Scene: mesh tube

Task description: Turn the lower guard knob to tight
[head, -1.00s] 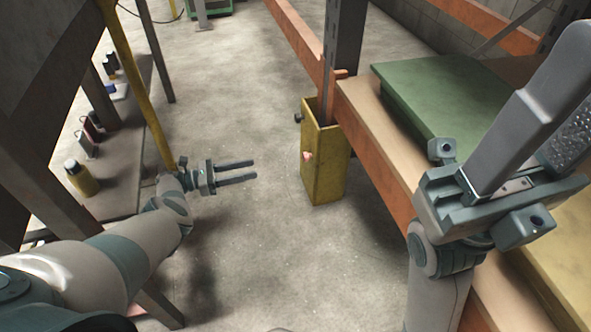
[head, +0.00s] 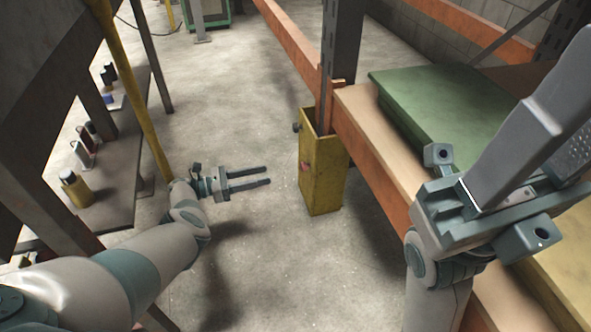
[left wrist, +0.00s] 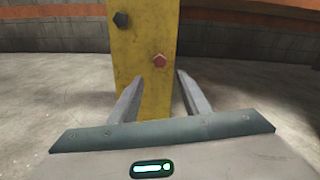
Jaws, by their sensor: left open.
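The yellow guard (head: 321,180) stands on the floor around the foot of a rack upright. Its lower knob (head: 304,166) is red and sits on the face towards my left gripper; it also shows in the left wrist view (left wrist: 159,60). A dark knob (head: 296,126) sits higher on the guard. My left gripper (head: 268,175) is open and empty, left of the guard, pointing at it, with a gap to the red knob. In the left wrist view its fingertips (left wrist: 171,77) appear just below the red knob. My right gripper (head: 550,120) is at the right, above the shelf.
The rack's orange beam (head: 375,160) and wooden shelf with a green slab (head: 440,105) are right of the guard. A bench (head: 125,150) with bottles and a yellow pole (head: 130,80) are at left. The floor between is clear.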

